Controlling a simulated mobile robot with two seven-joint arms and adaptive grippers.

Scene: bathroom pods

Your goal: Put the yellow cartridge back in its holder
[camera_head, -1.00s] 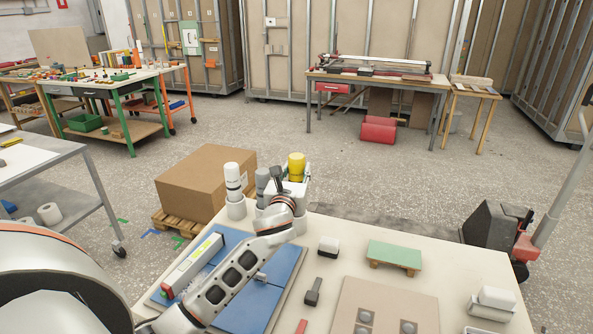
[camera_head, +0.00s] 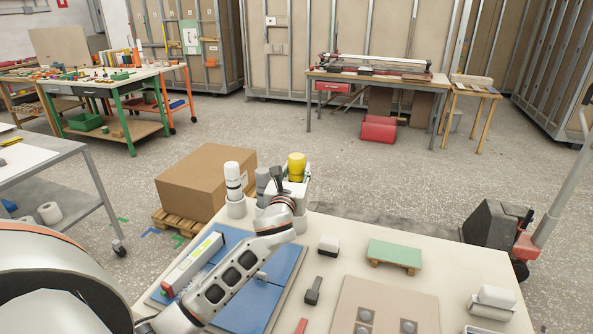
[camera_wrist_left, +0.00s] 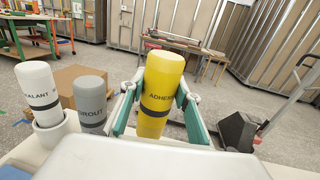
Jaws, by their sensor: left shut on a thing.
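The yellow cartridge (camera_head: 297,164) stands upright at the far edge of the white table. It shows large in the left wrist view (camera_wrist_left: 157,95) with a black band and printed letters. My left gripper (camera_wrist_left: 153,82) is shut on it, one green finger at each side. In the head view my left gripper (camera_head: 297,174) partly hides its lower part. To its left are a grey cartridge (camera_wrist_left: 91,102) and a white cartridge (camera_wrist_left: 40,90), which stands in a white round holder (camera_wrist_left: 51,132). The yellow cartridge's lower end and any holder under it are hidden. My right gripper is not in view.
Blue panels (camera_head: 257,302) with a long white-and-yellow bar (camera_head: 193,262) lie on the table. A white block (camera_head: 328,245), a dark tool (camera_head: 313,291) and a green-topped stand (camera_head: 394,254) are right of my arm. A cardboard box (camera_head: 205,182) stands behind the table.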

